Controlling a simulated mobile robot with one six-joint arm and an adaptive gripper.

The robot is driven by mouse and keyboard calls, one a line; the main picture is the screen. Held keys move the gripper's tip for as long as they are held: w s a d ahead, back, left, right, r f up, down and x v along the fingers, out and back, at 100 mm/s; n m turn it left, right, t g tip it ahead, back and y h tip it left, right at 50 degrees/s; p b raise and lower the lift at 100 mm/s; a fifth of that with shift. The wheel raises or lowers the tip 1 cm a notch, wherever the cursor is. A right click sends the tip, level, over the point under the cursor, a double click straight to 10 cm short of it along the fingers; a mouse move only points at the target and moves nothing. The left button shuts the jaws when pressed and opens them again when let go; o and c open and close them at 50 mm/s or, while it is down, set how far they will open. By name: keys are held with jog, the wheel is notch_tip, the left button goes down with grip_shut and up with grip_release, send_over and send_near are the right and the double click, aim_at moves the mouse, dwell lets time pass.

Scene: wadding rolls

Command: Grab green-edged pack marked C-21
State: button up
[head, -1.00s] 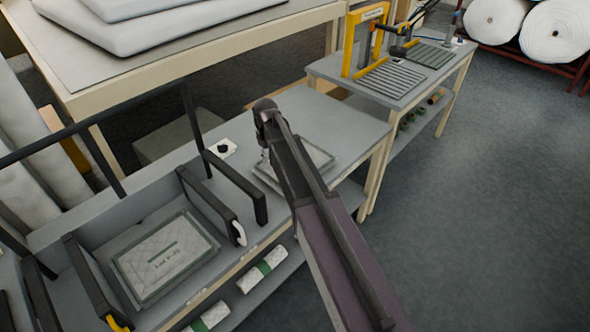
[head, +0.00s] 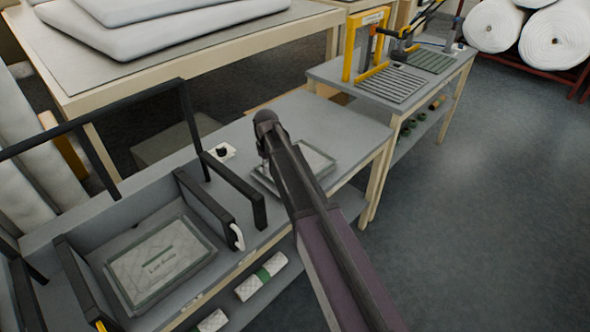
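A flat pale quilted pack with a grey-green edge (head: 162,262) lies in the black-framed bench fixture at the left; it bears a green bar and small lettering that I cannot read. A second flat pack with a grey-green edge (head: 318,160) lies on the bench to its right, partly covered by my arm; no marking on it can be read. I cannot tell which one is marked C-21. My arm reaches over the bench and bends down near this second pack.
Black upright bars of the fixture (head: 238,190) stand between the two packs. White rolls with green bands (head: 262,277) lie on the shelf below. A bench with a yellow-framed press (head: 362,50) stands beyond. Open floor (head: 490,200) lies at the right.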

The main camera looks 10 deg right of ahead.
aim_at(271, 180)
jog(key=shift+f, duration=0.1)
jog(key=shift+w+d+f+b, duration=0.1)
jog(key=shift+f+b, duration=2.45)
jog(key=shift+b, duration=0.05)
grip_shut()
